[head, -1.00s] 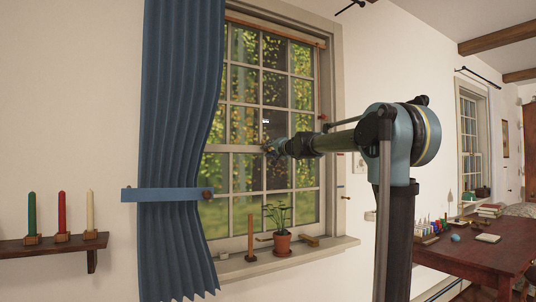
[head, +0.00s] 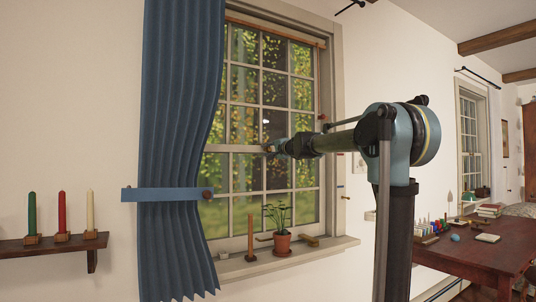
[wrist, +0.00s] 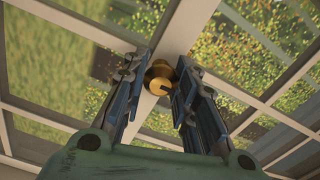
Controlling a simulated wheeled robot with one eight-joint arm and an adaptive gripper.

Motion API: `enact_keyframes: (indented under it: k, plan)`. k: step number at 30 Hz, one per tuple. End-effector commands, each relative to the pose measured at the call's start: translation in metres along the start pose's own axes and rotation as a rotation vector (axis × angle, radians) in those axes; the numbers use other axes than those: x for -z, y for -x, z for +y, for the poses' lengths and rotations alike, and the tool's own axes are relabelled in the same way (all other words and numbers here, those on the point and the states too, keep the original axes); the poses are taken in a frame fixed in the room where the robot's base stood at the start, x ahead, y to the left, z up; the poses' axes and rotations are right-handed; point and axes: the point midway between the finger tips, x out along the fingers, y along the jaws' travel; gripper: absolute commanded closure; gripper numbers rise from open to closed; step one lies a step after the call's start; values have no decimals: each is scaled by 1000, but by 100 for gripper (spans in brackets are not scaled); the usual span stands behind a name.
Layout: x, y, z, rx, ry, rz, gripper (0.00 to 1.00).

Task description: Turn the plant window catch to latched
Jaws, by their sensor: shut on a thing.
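The window catch (wrist: 158,80) is a round brass piece with a dark slot, on the white meeting rail of the plant window (head: 262,105). In the wrist view, the two blue-grey fingers of my gripper (wrist: 160,72) lie on either side of the catch, shut on it. In the head view, my gripper (head: 272,148) reaches from the right to the middle rail, and only a small orange-brown bit shows at its tip. I cannot tell the catch's setting. The potted plant (head: 282,242) stands on the sill below.
A blue curtain (head: 180,120) with a blue tieback hangs left of the window. An orange candle (head: 250,235) stands on the sill (head: 290,262) beside the plant. A candle shelf (head: 50,247) is far left. A red-brown table (head: 480,255) stands at right.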

Motion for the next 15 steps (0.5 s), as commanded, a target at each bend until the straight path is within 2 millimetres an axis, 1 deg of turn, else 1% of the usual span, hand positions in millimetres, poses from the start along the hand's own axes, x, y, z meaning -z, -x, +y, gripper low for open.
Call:
enact_keyframes:
  k: [5, 6, 8, 15]
  plan:
    - [2, 1, 2, -2, 3, 6, 97]
    - [2, 1, 2, -2, 3, 6, 65]
    - [2, 1, 2, -2, 3, 6, 53]
    - [1, 0, 1, -1, 2, 3, 53]
